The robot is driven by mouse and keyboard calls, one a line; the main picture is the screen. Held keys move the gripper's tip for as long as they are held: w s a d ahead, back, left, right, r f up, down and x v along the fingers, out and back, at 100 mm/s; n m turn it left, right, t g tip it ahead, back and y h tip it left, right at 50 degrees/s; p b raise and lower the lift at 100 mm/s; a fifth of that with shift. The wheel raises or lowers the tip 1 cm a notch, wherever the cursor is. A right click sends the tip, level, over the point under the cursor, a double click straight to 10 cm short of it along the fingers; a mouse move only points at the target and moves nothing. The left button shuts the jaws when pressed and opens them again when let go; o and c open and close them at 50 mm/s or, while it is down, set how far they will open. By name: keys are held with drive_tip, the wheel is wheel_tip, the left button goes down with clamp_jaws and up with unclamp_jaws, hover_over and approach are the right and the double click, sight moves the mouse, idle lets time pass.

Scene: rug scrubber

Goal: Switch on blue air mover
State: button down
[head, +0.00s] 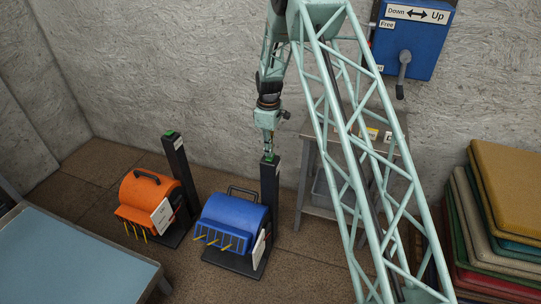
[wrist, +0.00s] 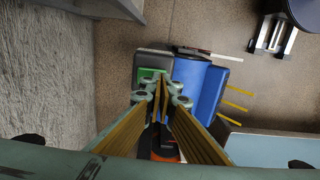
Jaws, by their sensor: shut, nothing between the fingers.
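The blue air mover (head: 230,222) stands on the floor in the middle of the head view, with a dark post (head: 269,195) at its back right. A green button (head: 270,158) tops that post. My gripper (head: 268,152) is shut and empty, pointing down at the post top. In the wrist view my gripper (wrist: 162,82) has its fingertips at the green button (wrist: 149,75), which they partly cover. The blue air mover also shows there (wrist: 189,84). I cannot tell whether the fingertips touch the button or sit just above it.
An orange air mover (head: 147,195) with its own green-topped post (head: 175,160) stands to the left. A blue lever box (head: 412,38) is on the wall. Stacked folded rugs (head: 505,215) stand at the right, a pale blue table (head: 75,260) at the front left.

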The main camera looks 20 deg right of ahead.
drive_tip(key=shift+r+p, duration=1.1)
drive_tip(key=shift+r, duration=1.6)
drive_tip(key=shift+r, duration=0.1)
wheel_tip(320, 180, up, 22)
drive_tip(key=m+t, duration=0.1)
drive_tip(key=m, duration=0.2)
hover_over(269, 159)
drive_tip(key=s+a, duration=0.2)
drive_tip(key=s, duration=0.7)
drive_tip(key=s+a+r+m, duration=0.2)
drive_tip(key=s+a+r, duration=0.1)
drive_tip(key=s+r, duration=1.1)
drive_tip(key=s+r+m+t, duration=0.1)
drive_tip(key=s+r, duration=0.2)
drive_tip(key=s, duration=0.3)
drive_tip(key=s+a+r+m, duration=0.1)
drive_tip(key=s+r, duration=0.2)
drive_tip(key=s, duration=0.3)
drive_tip(key=s+r+m+t, duration=0.1)
drive_tip(key=s+r, duration=0.2)
drive_tip(key=s, duration=0.3)
drive_tip(key=s+a+m+t, duration=0.1)
drive_tip(key=s+m, duration=0.1)
drive_tip(key=s, duration=1.8)
drive_tip(key=shift+s+a+f+m, duration=0.2)
drive_tip(key=shift+s+f+m, duration=0.1)
drive_tip(key=shift+f, duration=0.1)
